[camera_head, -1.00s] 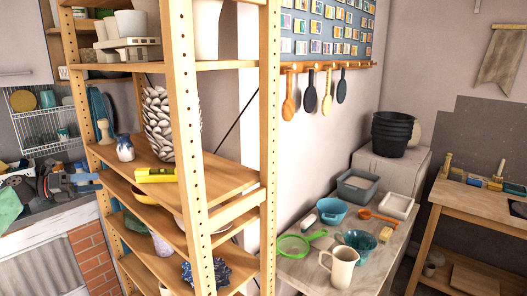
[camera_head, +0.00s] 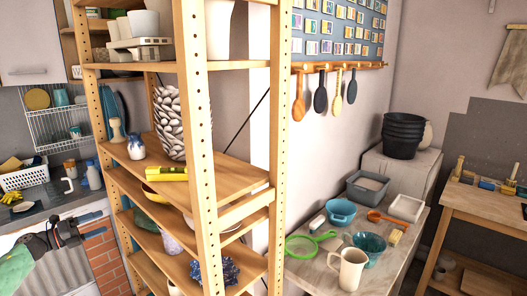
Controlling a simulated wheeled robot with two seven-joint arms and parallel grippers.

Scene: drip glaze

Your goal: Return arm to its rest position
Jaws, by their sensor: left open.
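My left gripper (camera_head: 104,225) is at the lower left of the head view, with my arm coming in from the left edge. Its dark body shows in front of the counter and the brick wall. Its two fingers point right, toward the wooden shelf, with a gap between them. I see nothing held between the fingers. They look apart from the shelf post, though the depth is hard to judge. My right gripper and right arm are not in view.
The tall wooden shelf (camera_head: 200,165) holds pots, a yellow tool (camera_head: 172,174) and a textured vase (camera_head: 168,122). Left of it is a counter with a white basket (camera_head: 26,177) and a spray bottle (camera_head: 93,175). A table (camera_head: 318,268) with a pitcher (camera_head: 348,268) stands right.

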